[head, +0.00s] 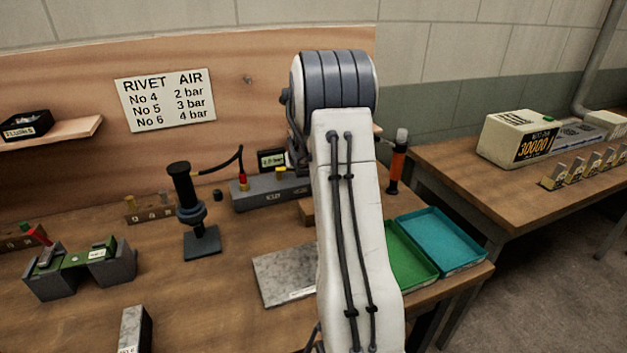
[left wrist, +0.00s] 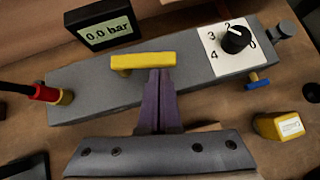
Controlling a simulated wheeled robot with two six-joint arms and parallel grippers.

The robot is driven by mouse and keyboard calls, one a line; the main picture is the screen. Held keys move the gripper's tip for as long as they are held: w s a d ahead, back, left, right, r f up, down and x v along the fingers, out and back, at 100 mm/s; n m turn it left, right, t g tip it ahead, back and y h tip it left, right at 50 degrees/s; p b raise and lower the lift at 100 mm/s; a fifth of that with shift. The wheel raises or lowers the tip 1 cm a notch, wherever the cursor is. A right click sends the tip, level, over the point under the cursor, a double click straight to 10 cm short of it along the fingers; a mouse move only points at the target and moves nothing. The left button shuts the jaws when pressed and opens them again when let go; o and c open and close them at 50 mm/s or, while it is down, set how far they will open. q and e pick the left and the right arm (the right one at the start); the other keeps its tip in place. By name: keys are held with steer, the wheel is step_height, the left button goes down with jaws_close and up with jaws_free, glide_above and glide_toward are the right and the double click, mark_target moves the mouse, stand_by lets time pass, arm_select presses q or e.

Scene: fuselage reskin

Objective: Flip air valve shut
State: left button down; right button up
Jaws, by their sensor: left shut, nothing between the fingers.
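The air valve's yellow lever (left wrist: 140,61) lies along the length of the grey manifold block (left wrist: 95,93) in the left wrist view. In the head view the block (head: 262,194) stands at the back of the bench, partly behind my arm, with a bit of yellow (head: 280,173) on it. My left gripper (left wrist: 160,76) is shut and empty, its purple fingertips at the near edge of the lever's right part. I cannot tell whether they touch it. The gauge (left wrist: 104,22) reads 0.0 bar. In the head view my arm hides the gripper. My right gripper is not in view.
A black dial (left wrist: 236,40) and a small blue-handled tap (left wrist: 258,79) sit at the block's right end. A red-collared hose fitting (left wrist: 48,93) is at its left. A black stand (head: 190,205) stands left of the block. Green (head: 412,262) and teal (head: 440,240) trays lie right.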

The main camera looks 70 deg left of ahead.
arm_select(q)
steer(key=shift+s+a, duration=0.2)
steer(key=shift+s, duration=0.2)
steer(key=shift+a+f, duration=0.15)
steer(key=shift+s+a+p, duration=0.2)
steer(key=shift+s+p, duration=0.15)
steer(key=shift+s, duration=0.2)
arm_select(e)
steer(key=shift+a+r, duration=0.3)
